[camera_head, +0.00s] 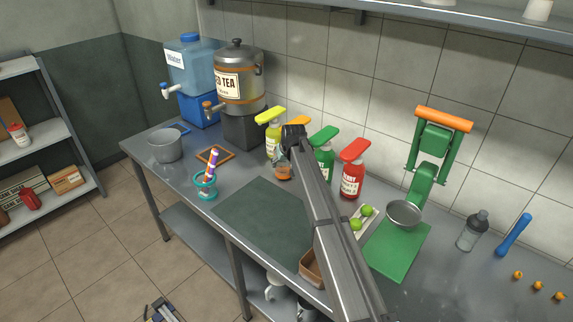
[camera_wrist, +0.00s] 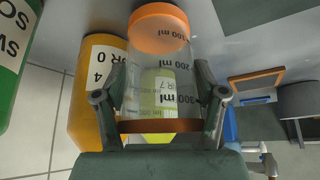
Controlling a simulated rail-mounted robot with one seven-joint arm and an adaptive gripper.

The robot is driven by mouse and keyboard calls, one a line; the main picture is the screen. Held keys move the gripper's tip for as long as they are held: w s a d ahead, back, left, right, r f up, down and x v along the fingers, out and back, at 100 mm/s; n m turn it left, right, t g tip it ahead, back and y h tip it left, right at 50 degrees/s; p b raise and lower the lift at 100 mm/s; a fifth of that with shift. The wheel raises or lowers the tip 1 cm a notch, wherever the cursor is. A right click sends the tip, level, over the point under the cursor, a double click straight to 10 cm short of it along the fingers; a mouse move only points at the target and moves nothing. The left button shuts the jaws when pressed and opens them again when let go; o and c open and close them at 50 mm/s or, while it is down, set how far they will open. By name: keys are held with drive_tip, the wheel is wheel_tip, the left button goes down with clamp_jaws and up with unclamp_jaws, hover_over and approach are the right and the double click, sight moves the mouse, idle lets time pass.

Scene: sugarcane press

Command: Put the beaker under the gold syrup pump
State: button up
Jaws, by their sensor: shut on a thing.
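The clear beaker (camera_wrist: 190,60) has an orange base and rim and ml marks. My gripper (camera_wrist: 158,97) is shut on it, one finger on each side. In the head view the beaker (camera_head: 284,173) appears upright, low over or on the counter, in front of the pump bottles; I cannot tell whether it touches the counter. The gold syrup pump shows its orange-yellow head (camera_head: 298,119) behind my arm, which hides most of its body. In the wrist view the gold bottle (camera_wrist: 85,125) stands beside the beaker. The yellow-green pump bottle (camera_head: 272,138) shows through the beaker's glass in the wrist view.
Green (camera_head: 325,160) and red (camera_head: 352,175) pump bottles stand to the right. Left are a tea dispenser (camera_head: 240,92), a metal pot (camera_head: 165,146), an orange-framed coaster (camera_head: 215,155) and a teal cup (camera_head: 205,188). A dark mat (camera_head: 255,215) lies in front. The green press (camera_head: 432,150) is farther right.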

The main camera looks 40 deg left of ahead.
drive_tip(key=shift+s+f, duration=0.1)
drive_tip(key=shift+f, duration=0.35)
drive_tip(key=shift+f, duration=0.1)
drive_tip(key=o, duration=1.3)
drive_tip(key=shift+b+v, duration=0.85)
drive_tip(key=shift+v, duration=3)
